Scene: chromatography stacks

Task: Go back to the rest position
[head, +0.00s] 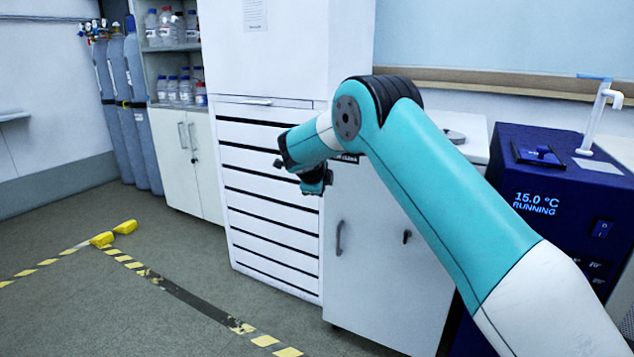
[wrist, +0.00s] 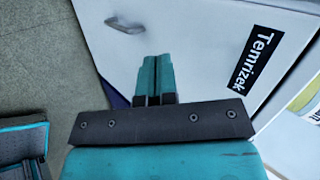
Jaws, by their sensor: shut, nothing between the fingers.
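My gripper shows in the wrist view (wrist: 154,77) with its two teal fingers together and nothing between them. In the head view my teal and white arm reaches in from the lower right and bends at a dark joint. My gripper (head: 316,184) is small and dark there, hanging at the arm's far end in front of the white drawer cabinet (head: 271,222). Its fingertips are too small to make out in the head view. Behind the fingers in the wrist view is a white cabinet door (wrist: 205,45) with a black "Temrizek" label (wrist: 257,59).
A dark blue chiller (head: 548,215) reading 15.0 °C RUNNING stands at the right. A white cupboard (head: 385,250) stands beside the drawers. Grey gas cylinders (head: 131,110) and shelved bottles (head: 178,90) are at the back left.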

